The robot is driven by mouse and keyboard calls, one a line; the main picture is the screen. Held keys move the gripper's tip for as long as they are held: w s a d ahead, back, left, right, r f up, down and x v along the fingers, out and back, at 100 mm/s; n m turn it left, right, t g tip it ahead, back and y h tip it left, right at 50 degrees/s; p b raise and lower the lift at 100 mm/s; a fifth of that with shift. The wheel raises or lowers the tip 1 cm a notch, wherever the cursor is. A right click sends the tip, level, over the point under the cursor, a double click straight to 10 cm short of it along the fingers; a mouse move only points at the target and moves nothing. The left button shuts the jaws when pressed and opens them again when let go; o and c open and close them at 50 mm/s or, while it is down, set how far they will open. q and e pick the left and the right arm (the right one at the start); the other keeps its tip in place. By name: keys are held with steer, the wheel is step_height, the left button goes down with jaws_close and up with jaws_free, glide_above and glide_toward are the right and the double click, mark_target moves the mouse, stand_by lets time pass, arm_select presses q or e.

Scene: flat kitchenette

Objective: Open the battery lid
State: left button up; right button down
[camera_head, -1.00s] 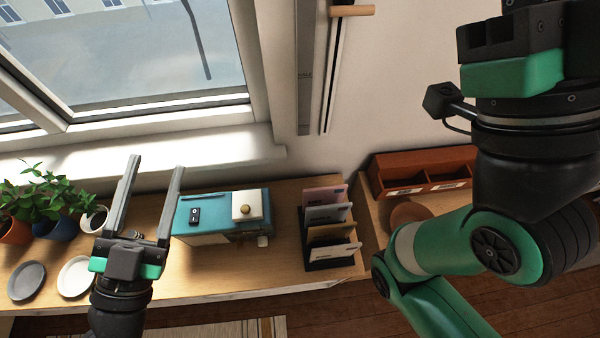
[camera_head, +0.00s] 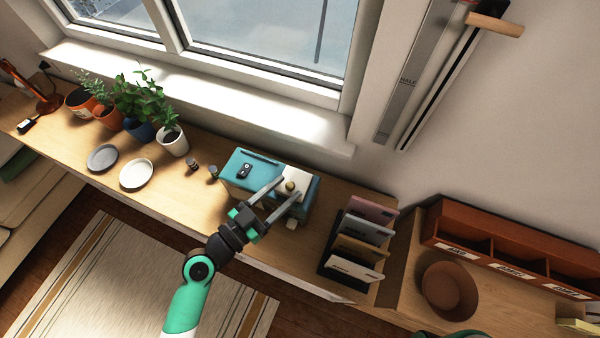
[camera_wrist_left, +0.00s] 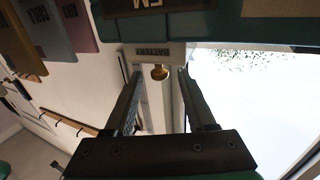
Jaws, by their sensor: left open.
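A teal radio-like box (camera_head: 245,160) lies on the wooden counter. A cream battery lid (camera_head: 302,174) with a round brass knob (camera_head: 290,186) is on its top right. In the left wrist view the lid (camera_wrist_left: 150,52) reads "BATTERY", and the knob (camera_wrist_left: 159,72) sticks out from it. My left gripper (camera_head: 290,189) is open, its two fingers reaching over the lid. In the wrist view the knob lies between the fingertip lines; whether the tips reach past it I cannot tell. The lid looks closed. My right gripper is out of view.
A letter rack (camera_head: 355,240) stands right of the box. Potted plants (camera_head: 140,105) and two plates (camera_head: 136,173) are to the left. The window wall is behind.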

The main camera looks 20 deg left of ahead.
mark_target(293, 182)
arm_select(q)
steer(key=x, duration=0.5)
steer(key=shift+w+d, duration=0.1)
steer(key=shift+w, duration=0.1)
jaws_close()
stand_by(1.1)
